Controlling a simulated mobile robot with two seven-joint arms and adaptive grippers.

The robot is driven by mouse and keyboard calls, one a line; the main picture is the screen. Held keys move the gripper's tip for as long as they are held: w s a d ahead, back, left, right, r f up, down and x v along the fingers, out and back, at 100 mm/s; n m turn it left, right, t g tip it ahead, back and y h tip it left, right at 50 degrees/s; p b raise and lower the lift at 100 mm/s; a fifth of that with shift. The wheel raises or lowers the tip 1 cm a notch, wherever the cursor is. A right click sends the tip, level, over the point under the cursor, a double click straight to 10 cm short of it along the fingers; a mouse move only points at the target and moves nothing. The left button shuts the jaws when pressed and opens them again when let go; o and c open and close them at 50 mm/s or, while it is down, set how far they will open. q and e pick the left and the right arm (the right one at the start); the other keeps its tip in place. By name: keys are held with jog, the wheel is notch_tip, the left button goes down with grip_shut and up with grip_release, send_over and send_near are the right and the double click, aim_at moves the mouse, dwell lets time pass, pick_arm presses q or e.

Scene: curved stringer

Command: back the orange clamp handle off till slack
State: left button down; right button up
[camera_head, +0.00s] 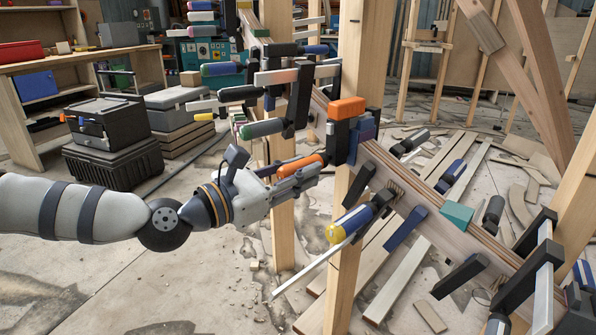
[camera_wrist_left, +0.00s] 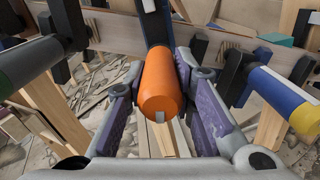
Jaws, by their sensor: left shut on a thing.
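The orange clamp handle (camera_head: 301,165) points toward my left arm from a clamp on the curved wooden stringer (camera_head: 437,222). The clamp has an orange block (camera_head: 347,108) on top. My left gripper (camera_head: 305,172) is around the handle. In the left wrist view the handle (camera_wrist_left: 162,85) lies between the two purple-padded fingers of my left gripper (camera_wrist_left: 163,108), its end facing the camera. The finger pads flank it on both sides, and the gripper is shut on it. My right gripper does not show in either view.
A blue and yellow clamp handle (camera_head: 352,222) sits close to the right, and a green-ended handle (camera_head: 262,128) sits above left. Wooden posts (camera_head: 283,215) stand beside my arm. Black cases (camera_head: 113,160) stand at left; open floor lies in front.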

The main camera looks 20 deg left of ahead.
pick_arm(q)
jog(key=c, duration=1.3)
grip_release()
jog(key=shift+c, duration=0.2)
jog(key=v, duration=1.2)
jog(key=v, duration=0.2)
jog(key=shift+s+a, duration=0.15)
jog(key=shift+s, duration=0.1)
